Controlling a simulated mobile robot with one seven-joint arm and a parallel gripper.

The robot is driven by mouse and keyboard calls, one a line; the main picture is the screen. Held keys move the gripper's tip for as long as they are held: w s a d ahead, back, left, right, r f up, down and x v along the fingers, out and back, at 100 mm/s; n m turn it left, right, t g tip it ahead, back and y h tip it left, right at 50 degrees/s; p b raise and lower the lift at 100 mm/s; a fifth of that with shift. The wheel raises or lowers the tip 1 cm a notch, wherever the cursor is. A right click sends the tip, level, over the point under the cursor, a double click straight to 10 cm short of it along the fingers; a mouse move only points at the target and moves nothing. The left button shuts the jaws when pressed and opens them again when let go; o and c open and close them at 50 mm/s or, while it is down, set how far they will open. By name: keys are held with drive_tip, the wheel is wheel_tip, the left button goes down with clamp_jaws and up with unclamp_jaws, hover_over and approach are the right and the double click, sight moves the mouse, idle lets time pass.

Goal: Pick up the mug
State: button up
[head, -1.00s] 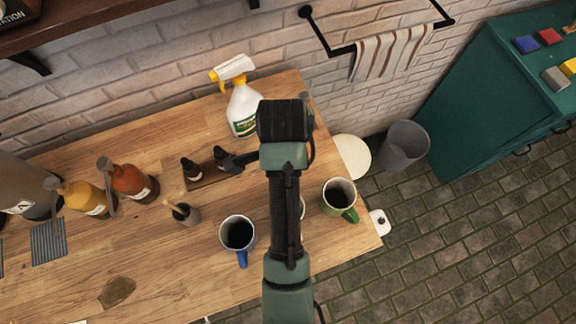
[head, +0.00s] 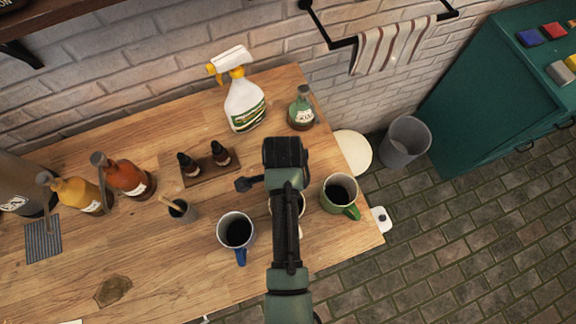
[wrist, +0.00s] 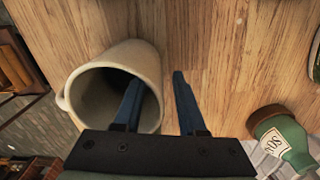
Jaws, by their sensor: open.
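A cream mug (wrist: 150,62) fills the left of the wrist view, its dark mouth facing me and its handle at the left. My gripper (wrist: 157,78) is open across the mug's wall. Its left finger overlaps the mouth and seems to be inside; its right finger is outside, beside the mug. I cannot tell whether either finger touches it. In the head view my arm covers most of a middle mug (head: 301,203), probably this one, and hides the fingers. A blue-handled mug (head: 225,222) stands left of it and a green-handled mug (head: 329,204) right, both holding dark liquid.
A green bottle (head: 302,112) and a white spray bottle (head: 244,102) stand behind the arm. Two small brown bottles sit on a wooden tray (head: 206,174). A brush cup (head: 186,212) is at the left. The table's right edge (head: 366,215) is close to the green-handled mug.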

drive_tip(key=shift+f, duration=0.1)
clamp_jaws()
drive_tip(key=shift+w, duration=0.1)
idle(1.2)
